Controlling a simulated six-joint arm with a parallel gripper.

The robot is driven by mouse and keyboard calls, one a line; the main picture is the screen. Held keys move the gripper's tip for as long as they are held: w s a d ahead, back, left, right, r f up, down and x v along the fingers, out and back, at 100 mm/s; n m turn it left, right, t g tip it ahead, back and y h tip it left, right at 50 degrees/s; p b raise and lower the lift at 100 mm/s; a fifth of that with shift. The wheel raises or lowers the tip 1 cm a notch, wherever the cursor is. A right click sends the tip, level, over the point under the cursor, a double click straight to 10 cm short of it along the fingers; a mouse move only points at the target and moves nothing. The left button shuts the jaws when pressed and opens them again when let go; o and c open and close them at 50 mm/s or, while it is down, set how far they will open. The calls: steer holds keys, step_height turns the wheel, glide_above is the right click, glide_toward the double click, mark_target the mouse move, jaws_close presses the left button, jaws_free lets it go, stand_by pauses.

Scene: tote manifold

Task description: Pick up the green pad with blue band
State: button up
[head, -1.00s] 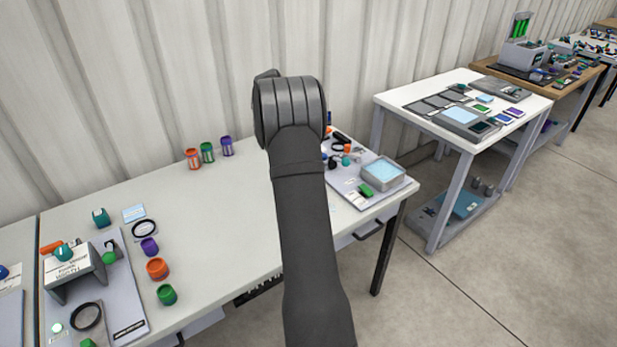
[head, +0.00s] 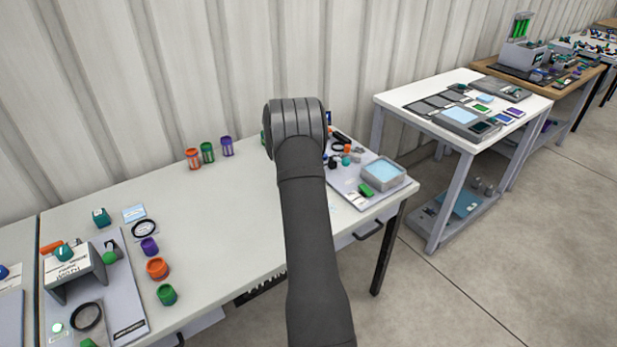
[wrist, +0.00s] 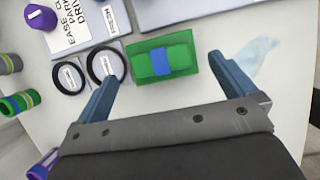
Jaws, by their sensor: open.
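The green pad with a blue band (wrist: 152,62) lies flat on the pale table in the wrist view, just beyond my gripper. The blue band crosses its middle. My gripper (wrist: 162,68) is open, with one blue-grey finger on each side of the pad's near part. There is a gap between the left finger and the pad; the right fingertip is close to the pad's right edge. Nothing is held. I cannot tell the fingers' height above the table. In the head view, my own arm hides the gripper, and I cannot make out the pad for certain.
Two black rings (wrist: 105,64) lie left of the pad. A pale blue translucent patch (wrist: 262,58) lies right. The head view shows clear table (head: 215,200) left of my arm.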

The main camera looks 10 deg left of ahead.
steer(key=x, duration=0.5)
steer(key=shift+s+a, duration=0.1)
steer(key=c, duration=0.7)
steer(key=shift+r, duration=0.1)
step_height(320, 180, up, 4)
steer(key=shift+r, duration=0.1)
steer(key=s+d+r, duration=0.4)
steer(key=d+r, duration=0.2)
steer(key=d, duration=0.5)
steer(key=shift+r, duration=0.25)
